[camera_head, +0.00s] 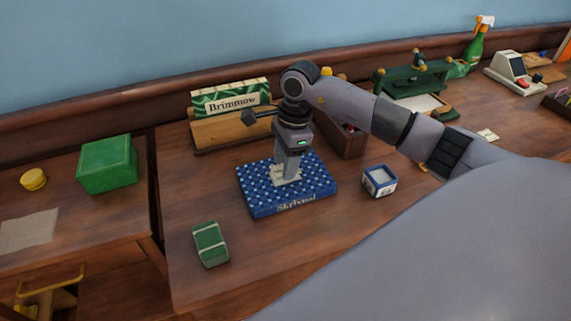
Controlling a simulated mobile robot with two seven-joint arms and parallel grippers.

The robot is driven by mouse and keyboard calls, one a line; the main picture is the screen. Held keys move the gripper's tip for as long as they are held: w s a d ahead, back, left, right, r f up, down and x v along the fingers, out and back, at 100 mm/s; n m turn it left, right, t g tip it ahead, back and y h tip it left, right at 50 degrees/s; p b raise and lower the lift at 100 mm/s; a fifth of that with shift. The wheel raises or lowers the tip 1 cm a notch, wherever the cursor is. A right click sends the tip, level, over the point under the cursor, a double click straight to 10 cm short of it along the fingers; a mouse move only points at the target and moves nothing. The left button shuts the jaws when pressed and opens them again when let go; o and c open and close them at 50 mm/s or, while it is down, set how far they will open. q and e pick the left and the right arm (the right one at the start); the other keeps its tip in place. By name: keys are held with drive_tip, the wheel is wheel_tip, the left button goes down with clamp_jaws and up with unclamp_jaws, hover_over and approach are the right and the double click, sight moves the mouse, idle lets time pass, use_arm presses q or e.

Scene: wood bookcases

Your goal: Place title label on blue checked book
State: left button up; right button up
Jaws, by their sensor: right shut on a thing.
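The blue checked book (317,186) lies flat on the wooden desk, with "Skrivnel" on its spine facing me. My right gripper (287,180) points straight down over the middle of the book. It is shut on a small pale label (279,174) with dark marks. The label is at the book's cover, but I cannot tell whether it touches it. The fingers hide part of the label. My left gripper is not in view.
A green book marked "Brimmow" (230,98) rests on a wooden stand (215,134) behind. A green block (210,244) lies front left, and a blue-white box (379,181) stands right of the book. A green box (108,163) sits on the left table.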

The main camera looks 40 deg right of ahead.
drive_tip(key=shift+f, duration=0.85)
drive_tip(key=shift+f, duration=0.1)
